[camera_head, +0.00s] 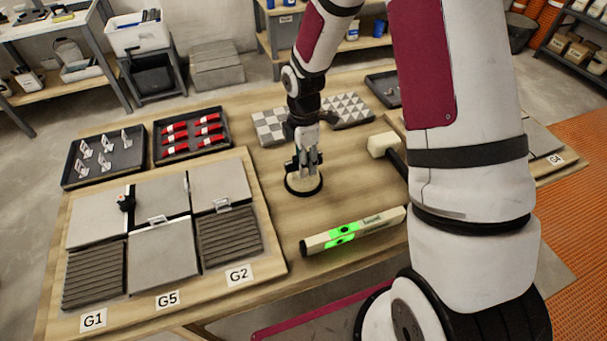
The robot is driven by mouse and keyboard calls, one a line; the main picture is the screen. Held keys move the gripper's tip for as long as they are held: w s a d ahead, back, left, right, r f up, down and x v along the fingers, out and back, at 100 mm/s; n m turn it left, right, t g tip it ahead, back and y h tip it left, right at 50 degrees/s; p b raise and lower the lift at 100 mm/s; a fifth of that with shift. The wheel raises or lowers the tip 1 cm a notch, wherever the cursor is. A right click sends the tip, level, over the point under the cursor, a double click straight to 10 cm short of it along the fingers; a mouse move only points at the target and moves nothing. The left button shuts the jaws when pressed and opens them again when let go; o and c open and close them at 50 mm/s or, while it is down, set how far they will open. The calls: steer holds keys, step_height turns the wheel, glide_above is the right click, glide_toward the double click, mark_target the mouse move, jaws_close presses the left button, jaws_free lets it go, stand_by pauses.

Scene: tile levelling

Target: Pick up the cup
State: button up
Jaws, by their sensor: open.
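A round, pale disc with a black rim, likely the cup (303,188), lies on the wooden table right of the tile board. My gripper (306,168) points down directly over it, with its fingertips at or just above the disc. The fingers cover the disc's middle, so I cannot tell whether they touch it or straddle a handle. My gripper is open.
The tile board (270,252) with grey tiles and labels is at left. A level (353,231) with green lights lies in front. A mallet (383,145) is at right. Trays of red wedges (191,131) and clips (102,157) and patterned tiles (272,127) stand behind.

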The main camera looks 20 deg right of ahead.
jaws_close()
